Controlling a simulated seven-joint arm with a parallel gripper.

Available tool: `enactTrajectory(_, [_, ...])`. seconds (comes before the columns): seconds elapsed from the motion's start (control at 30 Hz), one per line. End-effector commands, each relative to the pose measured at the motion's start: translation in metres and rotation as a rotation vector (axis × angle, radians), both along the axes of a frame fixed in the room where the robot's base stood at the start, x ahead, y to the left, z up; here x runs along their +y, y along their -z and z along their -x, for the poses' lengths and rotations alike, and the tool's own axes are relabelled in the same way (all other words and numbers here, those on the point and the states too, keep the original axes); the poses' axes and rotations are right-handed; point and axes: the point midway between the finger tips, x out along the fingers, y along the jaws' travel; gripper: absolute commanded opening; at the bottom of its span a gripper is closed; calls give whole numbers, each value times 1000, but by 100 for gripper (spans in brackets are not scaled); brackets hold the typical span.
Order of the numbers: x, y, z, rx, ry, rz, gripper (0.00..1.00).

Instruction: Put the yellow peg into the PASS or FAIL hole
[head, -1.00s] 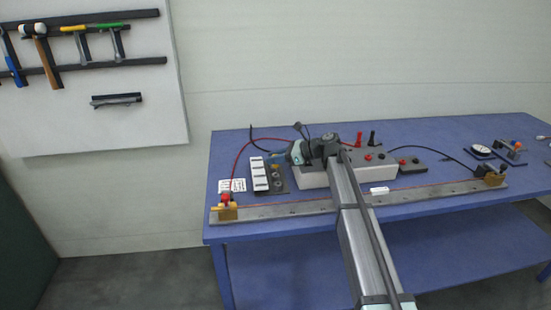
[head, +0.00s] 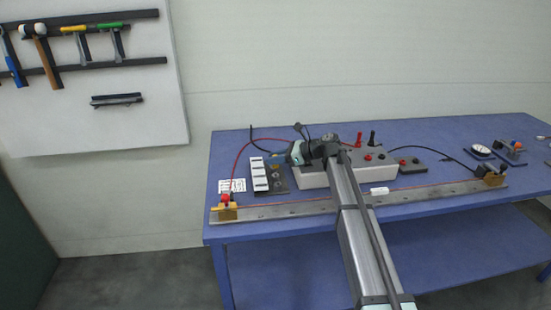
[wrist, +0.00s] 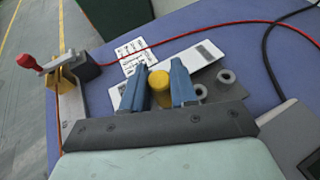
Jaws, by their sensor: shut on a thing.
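The yellow peg (wrist: 160,82) stands between the two blue fingers of my gripper (wrist: 158,88) in the wrist view, and the fingers are shut on it. Its lower end is hidden. Behind and beside it lies a dark plate with grey ringed holes (wrist: 226,77). In the head view this plate (head: 277,179) sits beside a white panel with several segments (head: 260,175). I cannot read PASS or FAIL on either, nor tell how far the peg is above the plate.
White printed cards (head: 232,186) lie left of the panel. A metal rail (head: 290,211) with a red-knobbed clamp (head: 227,205) runs along the front. A grey box (head: 318,178) stands right of the plate. A red cable (wrist: 200,32) crosses the blue table (head: 300,146).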

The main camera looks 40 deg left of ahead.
Motion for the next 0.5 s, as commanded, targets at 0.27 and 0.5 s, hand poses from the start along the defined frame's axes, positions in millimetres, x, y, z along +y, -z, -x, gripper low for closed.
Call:
enactTrajectory(0.27, [0,6,0,0,0,0,0])
enactTrajectory(0.5, [0,10,0,0,0,0,0])
